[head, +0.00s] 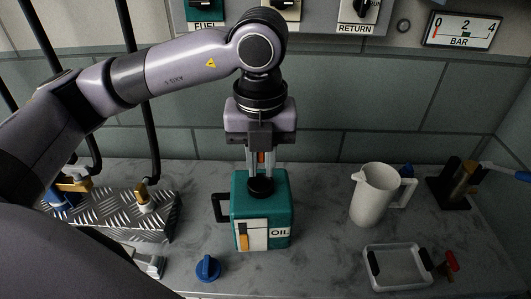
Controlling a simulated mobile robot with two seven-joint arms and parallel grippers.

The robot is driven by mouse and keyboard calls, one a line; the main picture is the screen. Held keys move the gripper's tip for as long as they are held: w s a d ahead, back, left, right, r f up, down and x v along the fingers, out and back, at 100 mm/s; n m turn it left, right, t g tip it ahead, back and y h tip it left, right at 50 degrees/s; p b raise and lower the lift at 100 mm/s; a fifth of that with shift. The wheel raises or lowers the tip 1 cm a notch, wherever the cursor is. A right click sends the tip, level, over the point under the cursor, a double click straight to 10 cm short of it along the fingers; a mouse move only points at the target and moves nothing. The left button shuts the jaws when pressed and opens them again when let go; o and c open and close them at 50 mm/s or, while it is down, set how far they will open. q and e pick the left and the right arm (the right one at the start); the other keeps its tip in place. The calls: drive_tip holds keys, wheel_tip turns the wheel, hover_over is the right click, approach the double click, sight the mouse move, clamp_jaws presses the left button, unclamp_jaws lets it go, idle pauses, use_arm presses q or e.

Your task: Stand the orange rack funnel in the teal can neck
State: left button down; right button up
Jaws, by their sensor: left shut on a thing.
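The teal can (250,218) stands upright on the counter, with an OIL label and a dark side handle. My left gripper (261,172) points straight down above it. It is shut on an orange piece (262,157), which I take to be the orange rack funnel; only a narrow strip shows between the fingers. A round black part (261,187) sits below the fingers at the top of the can. It hides the neck, and I cannot tell whether the funnel is in it. My right gripper is not in view.
A white jug (374,193) stands to the right. A clear tray (397,266) with black grips lies in front of it, near a red valve handle (451,262). A blue knob (208,268) is at front left. A metal tread-plate step (120,213) is at left.

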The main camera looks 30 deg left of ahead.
use_arm(q)
drive_tip(key=shift+r, duration=0.1)
idle(0.5)
drive_tip(key=shift+b, duration=0.3)
wheel_tip(320, 180, down, 6)
drive_tip(key=b, duration=0.5)
drive_tip(key=shift+r, duration=0.1)
drive_tip(key=shift+b, duration=0.6)
idle(1.3)
drive_tip(key=shift+f+b, duration=1.3)
drive_tip(key=shift+f, duration=0.15)
drive_tip(key=c, duration=1)
unclamp_jaws()
drive_tip(key=shift+r, duration=0.1)
